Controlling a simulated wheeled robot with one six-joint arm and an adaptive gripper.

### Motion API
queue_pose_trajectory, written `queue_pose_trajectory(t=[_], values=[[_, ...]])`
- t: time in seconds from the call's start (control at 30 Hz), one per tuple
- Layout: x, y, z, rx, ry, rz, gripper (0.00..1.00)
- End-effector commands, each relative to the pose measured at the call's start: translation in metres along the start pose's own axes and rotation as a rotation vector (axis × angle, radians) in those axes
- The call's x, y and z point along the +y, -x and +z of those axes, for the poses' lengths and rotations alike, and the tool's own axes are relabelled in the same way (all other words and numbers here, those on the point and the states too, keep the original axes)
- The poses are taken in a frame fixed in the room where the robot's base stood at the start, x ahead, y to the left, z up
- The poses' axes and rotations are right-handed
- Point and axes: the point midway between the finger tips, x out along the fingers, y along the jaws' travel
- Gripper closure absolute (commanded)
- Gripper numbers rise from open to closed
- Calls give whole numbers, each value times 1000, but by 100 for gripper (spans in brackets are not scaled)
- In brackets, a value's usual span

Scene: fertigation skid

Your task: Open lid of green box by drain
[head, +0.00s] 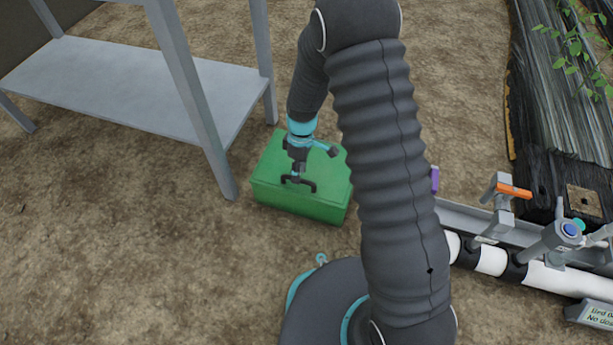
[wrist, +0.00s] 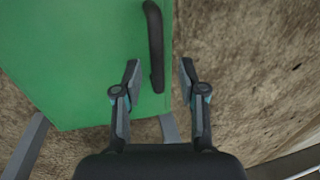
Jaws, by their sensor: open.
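The green box (head: 318,206) stands on the soil with its lid (head: 272,160) closed. The lid also fills the upper left of the wrist view (wrist: 75,60). A dark bar handle (wrist: 155,45) runs along one edge of the lid. My gripper (head: 298,183) is over the box, fingers pointing down. In the wrist view my gripper (wrist: 160,75) is open, and the near end of the handle appears between its fingertips. The height gap between fingertips and handle is hard to tell. In the head view my gripper and arm hide part of the lid.
A grey metal bench (head: 130,85) stands left of the box, one leg close to it. At right are a grey channel (head: 470,215), white pipes (head: 550,278) and an orange-handled valve (head: 513,191). The soil in front left is clear.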

Motion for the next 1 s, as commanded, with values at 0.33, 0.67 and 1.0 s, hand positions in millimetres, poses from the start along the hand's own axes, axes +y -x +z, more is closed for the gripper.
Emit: queue_pose_trajectory(t=[0.33, 0.67, 1.0], values=[[0, -20, 0, 0, 0, 0, 59], [0, -20, 0, 0, 0, 0, 91], [4, -19, 14, -2, -7, -7, 100]])
